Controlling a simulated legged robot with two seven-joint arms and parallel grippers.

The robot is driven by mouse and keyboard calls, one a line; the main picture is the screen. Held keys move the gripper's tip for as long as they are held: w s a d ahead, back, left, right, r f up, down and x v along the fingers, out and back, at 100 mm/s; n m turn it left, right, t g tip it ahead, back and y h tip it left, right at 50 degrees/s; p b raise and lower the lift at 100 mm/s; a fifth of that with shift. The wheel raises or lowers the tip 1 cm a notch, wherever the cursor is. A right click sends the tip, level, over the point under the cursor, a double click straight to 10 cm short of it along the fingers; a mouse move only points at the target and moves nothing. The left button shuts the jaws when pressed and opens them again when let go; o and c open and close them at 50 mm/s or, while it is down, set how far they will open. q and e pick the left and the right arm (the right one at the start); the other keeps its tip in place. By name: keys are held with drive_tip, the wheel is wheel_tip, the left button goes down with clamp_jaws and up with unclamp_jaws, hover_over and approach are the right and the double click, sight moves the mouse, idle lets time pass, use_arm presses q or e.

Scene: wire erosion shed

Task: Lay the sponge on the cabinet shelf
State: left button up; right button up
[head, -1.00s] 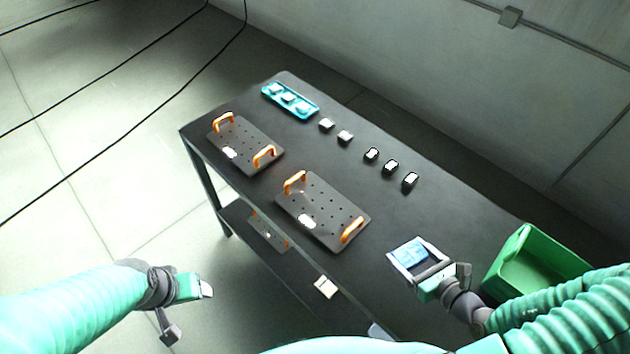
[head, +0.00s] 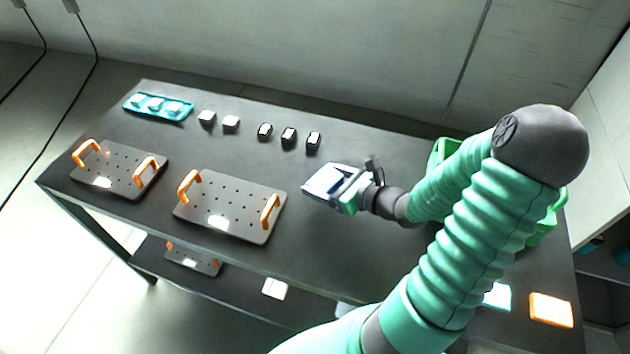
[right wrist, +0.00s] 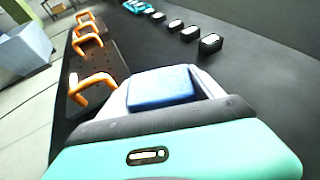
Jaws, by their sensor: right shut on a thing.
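The sponge, a blue block (right wrist: 162,88), lies between the fingers of my right gripper (head: 327,182). The gripper is shut on it and holds it over the dark table, right of the near perforated plate. In the head view the fingers hide most of the sponge. A pale cabinet (head: 600,165) stands at the right edge of the head view, with a dark open inside; its shelf (head: 606,278) shows only in part. My left gripper is out of view.
The table (head: 380,255) carries two perforated plates (head: 235,205) (head: 120,170) with orange handles, a teal tray (head: 158,107) and several small blocks (head: 289,137). A green bin (head: 440,152) stands behind my right arm. An orange-rimmed block (head: 551,310) lies at the table's right end.

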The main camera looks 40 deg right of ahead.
hover_over(317, 168)
drive_tip(key=s, duration=0.2)
drive_tip(key=shift+a+f, duration=0.45)
drive_tip(key=shift+f, duration=0.05)
drive_tip(key=shift+w+f, duration=0.2)
drive_tip(key=shift+f, duration=0.05)
drive_tip(key=f, duration=0.1)
drive_tip(key=a+f, duration=0.1)
drive_tip(key=shift+f+b, duration=0.35)
drive_tip(key=shift+d, duration=0.1)
drive_tip(key=shift+d, duration=0.1)
drive_tip(key=o, duration=1.1)
drive_tip(key=shift+d+f, duration=0.2)
drive_tip(key=shift+o, duration=1)
drive_tip(key=shift+a+r, duration=0.1)
drive_tip(key=shift+a, duration=0.05)
